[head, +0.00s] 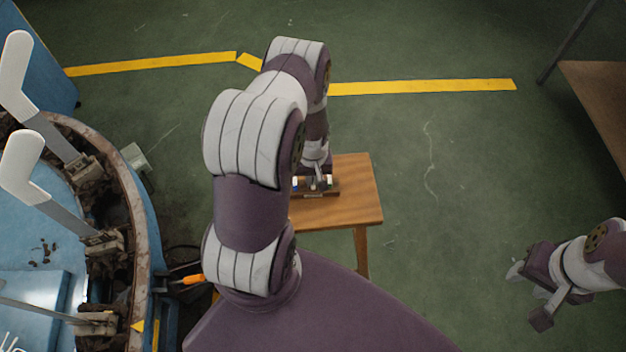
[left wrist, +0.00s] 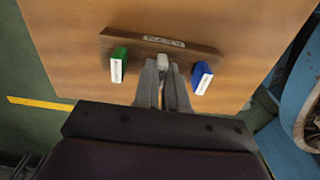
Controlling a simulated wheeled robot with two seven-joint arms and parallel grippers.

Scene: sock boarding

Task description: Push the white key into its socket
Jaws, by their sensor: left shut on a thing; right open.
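A dark wooden board (left wrist: 205,58) with a label plate lies on a small table. A green key (left wrist: 119,65) stands on its left part and a blue key (left wrist: 201,77) on its right part in the left wrist view. Between them the white key (left wrist: 163,62) shows at the tips of my left gripper (left wrist: 164,72), which is shut on it. The fingers hide the key's lower end and its socket, so I cannot tell how deep it sits. The board (head: 318,193) is small and partly covered by my left arm in the head view. My right gripper (head: 527,291) is open and empty, far right.
The small wooden table (head: 350,208) has bare top around the board. A round blue machine (head: 145,225) with white foot-shaped forms (head: 20,165) stands at the left. A brown table (head: 600,95) is at the upper right. Green floor lies open between.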

